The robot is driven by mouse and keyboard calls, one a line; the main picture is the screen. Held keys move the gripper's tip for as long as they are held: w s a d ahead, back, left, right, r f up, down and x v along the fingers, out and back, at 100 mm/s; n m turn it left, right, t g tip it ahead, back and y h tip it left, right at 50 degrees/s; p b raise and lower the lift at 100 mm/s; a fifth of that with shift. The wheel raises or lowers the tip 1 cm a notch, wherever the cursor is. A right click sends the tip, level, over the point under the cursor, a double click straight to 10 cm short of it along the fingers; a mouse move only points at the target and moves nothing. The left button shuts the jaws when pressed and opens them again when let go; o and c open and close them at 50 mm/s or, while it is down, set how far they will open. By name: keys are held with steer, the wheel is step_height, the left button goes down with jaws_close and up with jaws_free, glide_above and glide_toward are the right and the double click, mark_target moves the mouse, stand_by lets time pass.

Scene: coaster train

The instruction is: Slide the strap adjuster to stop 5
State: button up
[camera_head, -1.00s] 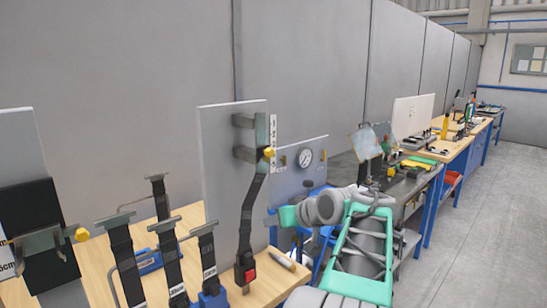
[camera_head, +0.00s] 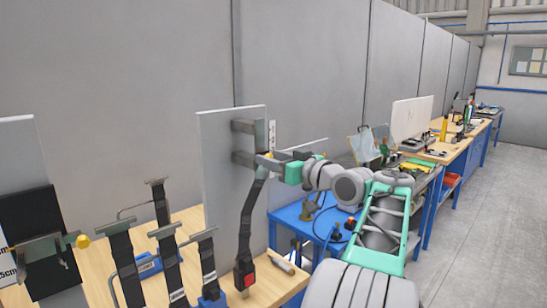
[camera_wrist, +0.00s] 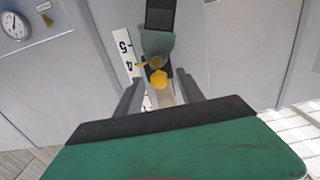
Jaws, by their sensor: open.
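The strap adjuster (camera_wrist: 155,62) has a yellow knob (camera_wrist: 158,78) and a small yellow pointer beside a white number scale (camera_wrist: 128,52). The pointer sits close to the 4; the 5 is farther up the scale in the wrist view. In the head view the adjuster is at the upper end of the black strap (camera_head: 250,213), on the grey upright panel (camera_head: 218,170), largely hidden by my gripper (camera_head: 270,162). My gripper, also in the wrist view (camera_wrist: 158,92), is open, its fingers on either side of the knob. I cannot tell whether they touch it.
Grey brackets (camera_head: 243,126) stick out from the panel near the adjuster. A red-buttoned buckle (camera_head: 246,281) is at the strap's lower end. Several strap stands (camera_head: 172,265) crowd the wooden bench at left. A round gauge (camera_wrist: 15,25) is nearby. The floor at right is clear.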

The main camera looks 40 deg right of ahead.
steer(key=shift+c, duration=0.4)
jaws_close()
stand_by(0.9)
